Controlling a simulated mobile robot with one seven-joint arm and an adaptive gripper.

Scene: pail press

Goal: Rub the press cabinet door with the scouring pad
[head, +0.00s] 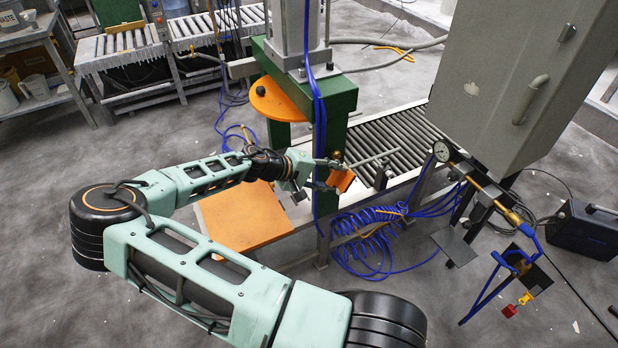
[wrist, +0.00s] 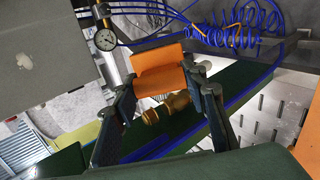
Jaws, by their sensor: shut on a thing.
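The scouring pad is an orange block (head: 341,180) at the tip of my gripper (head: 326,176), near the middle of the head view. In the wrist view the pad (wrist: 160,70) sits between the two dark fingers, and my gripper is shut on it. The press cabinet (head: 490,85) is a large grey box at the upper right of the head view. Its door carries a light handle (head: 531,99) and a small latch (head: 567,32). The pad is left of the cabinet, clearly apart from the door. A grey panel (wrist: 45,45) at the wrist view's upper left looks like the cabinet.
The green press frame (head: 342,110) and roller conveyor (head: 390,140) stand close to my gripper. A pressure gauge (head: 442,151) and brass pipe stick out below the cabinet. Coiled blue hoses (head: 370,235) hang below. An orange plate (head: 243,217) lies under my forearm.

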